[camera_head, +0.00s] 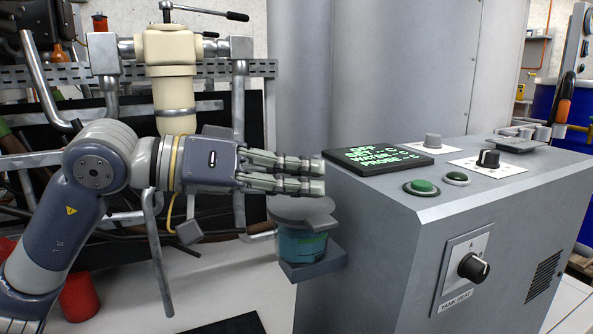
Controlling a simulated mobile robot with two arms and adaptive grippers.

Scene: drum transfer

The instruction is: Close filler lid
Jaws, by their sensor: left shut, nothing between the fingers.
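The filler (302,246) is a teal cup on the left side of the grey control cabinet. A round grey lid (300,208) lies across the top of the cup, and I cannot tell whether it is fully seated. My left gripper (319,177) comes in from the left, just above the lid. Its fingers are together, point right and hold nothing. A small gap shows between the fingers and the lid. The fingertips are close to the cabinet's upper left edge. My right gripper is not in view.
The cabinet (400,240) fills the right, with a lit display (378,147), green buttons and knobs on top and a tank heat knob (473,267) in front. A grey shelf (318,264) carries the cup. Pipes and a cream valve (168,60) stand behind my arm.

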